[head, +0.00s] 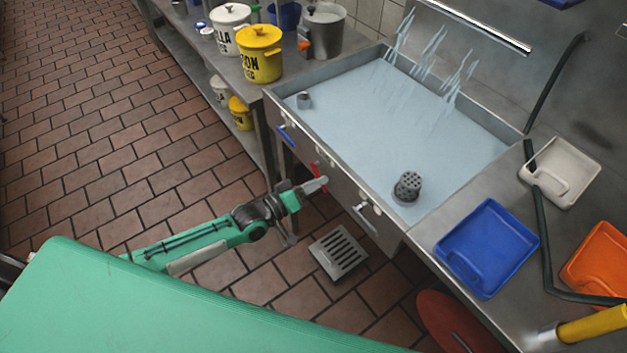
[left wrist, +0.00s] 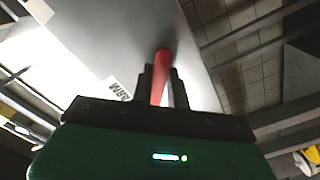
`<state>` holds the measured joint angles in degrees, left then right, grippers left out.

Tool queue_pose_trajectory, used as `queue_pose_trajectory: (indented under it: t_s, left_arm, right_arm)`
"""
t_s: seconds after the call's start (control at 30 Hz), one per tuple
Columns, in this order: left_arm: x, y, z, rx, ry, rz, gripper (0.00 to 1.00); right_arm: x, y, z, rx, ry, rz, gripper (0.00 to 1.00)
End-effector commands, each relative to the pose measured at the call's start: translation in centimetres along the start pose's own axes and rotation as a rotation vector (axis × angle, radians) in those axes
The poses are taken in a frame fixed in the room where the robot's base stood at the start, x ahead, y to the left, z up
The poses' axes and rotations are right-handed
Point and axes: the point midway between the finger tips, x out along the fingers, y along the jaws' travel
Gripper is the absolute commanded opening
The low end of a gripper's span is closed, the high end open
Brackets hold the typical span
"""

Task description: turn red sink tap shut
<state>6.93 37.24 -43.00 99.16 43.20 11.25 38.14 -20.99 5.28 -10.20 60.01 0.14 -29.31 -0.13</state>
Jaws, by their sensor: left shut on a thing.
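The red sink tap (head: 317,170) is a red lever on the front face of the steel sink (head: 430,222). My left gripper (head: 315,185) reaches it from the left and is shut on it. In the left wrist view the red lever (left wrist: 161,65) runs between the two dark fingers of my left gripper (left wrist: 161,85). A partly hidden label (left wrist: 120,90) is on the pale panel beside it. The fingers cover part of the lever in both views. My right gripper is not in view.
A blue tap (head: 286,135) and a white tap (head: 366,206) flank the red one on the sink front. Water stands in the basin around a perforated strainer (head: 407,187). A floor drain (head: 339,251) lies below. Blue (head: 487,246) and orange (head: 598,262) trays are on the right counter.

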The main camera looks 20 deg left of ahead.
Motion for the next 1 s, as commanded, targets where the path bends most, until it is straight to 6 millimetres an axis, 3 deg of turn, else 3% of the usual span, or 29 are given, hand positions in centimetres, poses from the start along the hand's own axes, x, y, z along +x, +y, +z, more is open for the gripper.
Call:
queue_pose_trajectory:
  t_s: [0.5,1.0]
  left_arm:
    - [0.0,1.8,-0.5,-0.468,0.001,0.001,0.0]
    - [0.0,2.5,-1.1,-0.708,0.002,0.001,0.0]
  right_arm:
    - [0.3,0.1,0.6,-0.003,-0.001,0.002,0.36]
    - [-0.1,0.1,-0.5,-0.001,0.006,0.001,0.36]
